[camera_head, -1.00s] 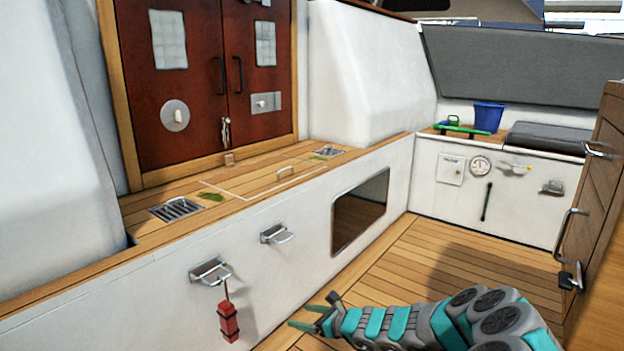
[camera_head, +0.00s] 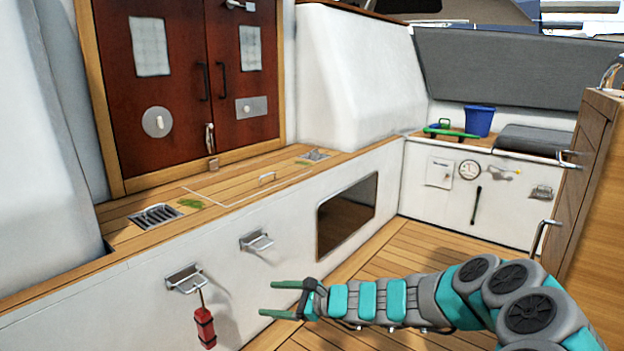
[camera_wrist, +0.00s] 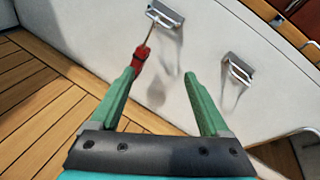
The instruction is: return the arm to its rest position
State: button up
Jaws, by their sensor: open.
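My gripper (camera_head: 281,300) is open, with its two green fingers apart and nothing between them in the head view. My teal and grey arm reaches in from the lower right, low over the teak floor. In the wrist view the open fingers (camera_wrist: 160,88) point toward the white bench side. A red cylinder-shaped item (camera_head: 205,328) hangs from a metal bracket (camera_head: 186,280) on that side, to the left of my gripper and apart from it. It also shows beyond the left finger in the wrist view (camera_wrist: 138,62).
A second empty bracket (camera_head: 257,241) sticks out of the bench side (camera_head: 130,290). A dark opening (camera_head: 346,216) is farther along it. A wooden panel (camera_head: 590,200) stands at the right. A blue bucket (camera_head: 479,121) sits at the back. The teak floor (camera_head: 400,258) has free room.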

jog(key=s+a+r+n+g+p, duration=0.2)
jog(key=s+a+r+n+g, duration=0.15)
jog(key=s+r+n, duration=0.55)
jog(key=s+d+r+n+g+h+p, duration=0.1)
jog(key=s+r+n+g, duration=0.1)
jog(key=s, duration=0.5)
jog(key=s+d+r+n+g+h+p, duration=0.1)
jog(key=s+d+n, duration=0.1)
jog(key=s, duration=0.4)
jog(key=s+d+n+g+h+p, duration=0.1)
jog(key=s+d+n+h+p, duration=0.4)
jog(key=s+d+h, duration=0.6)
jog(key=s+d, duration=0.9)
jog(key=d, duration=0.4)
jog(key=shift+s+d+r, duration=0.2)
jog(key=shift+s+r, duration=0.05)
jog(key=shift+s, duration=0.1)
